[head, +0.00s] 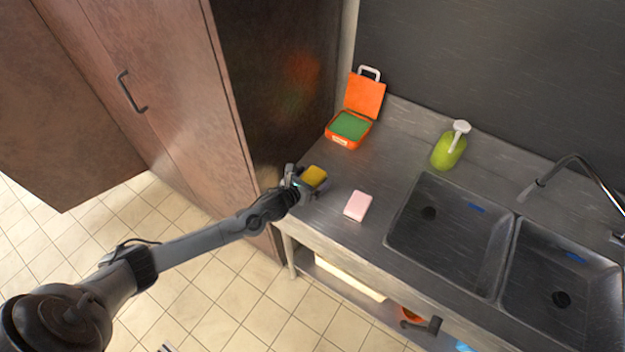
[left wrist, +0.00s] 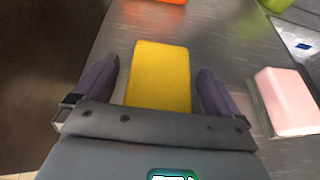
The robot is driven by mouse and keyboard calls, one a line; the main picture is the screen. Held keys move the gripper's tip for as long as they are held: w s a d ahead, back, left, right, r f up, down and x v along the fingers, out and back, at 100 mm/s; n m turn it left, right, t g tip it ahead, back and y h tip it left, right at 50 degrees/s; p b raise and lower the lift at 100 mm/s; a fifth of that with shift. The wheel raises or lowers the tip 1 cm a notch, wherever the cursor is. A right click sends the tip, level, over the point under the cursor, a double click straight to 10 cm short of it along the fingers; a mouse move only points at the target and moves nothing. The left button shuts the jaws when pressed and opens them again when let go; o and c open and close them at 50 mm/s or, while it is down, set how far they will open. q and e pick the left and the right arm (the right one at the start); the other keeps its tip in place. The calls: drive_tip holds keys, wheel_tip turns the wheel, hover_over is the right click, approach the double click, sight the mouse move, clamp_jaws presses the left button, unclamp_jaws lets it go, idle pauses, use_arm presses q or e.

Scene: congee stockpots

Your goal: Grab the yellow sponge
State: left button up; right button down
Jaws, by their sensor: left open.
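The yellow sponge (head: 315,176) lies on the steel counter (head: 318,211) near its left end. My left gripper (head: 298,180) is at the sponge's near-left side, low over the counter. In the left wrist view the yellow sponge (left wrist: 160,76) lies between the two spread purple-grey fingers of the left gripper (left wrist: 158,88), with a gap showing on each side. The gripper is open. The sponge's near end is hidden behind the gripper body. My right gripper is not in view.
A pink sponge (head: 357,205) lies right of the yellow one, close to the right finger's side. An open orange box (head: 341,140) with a green inside stands behind. A green pump bottle (head: 447,150) and two sink basins (head: 450,228) are farther right. A dark cabinet (head: 280,85) stands left.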

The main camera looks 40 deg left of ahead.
use_arm(q)
drive_tip(key=shift+w+f, duration=0.1)
drive_tip(key=shift+w, duration=0.05)
drive_tip(key=c, duration=1)
drive_tip(key=shift+c, duration=0.2)
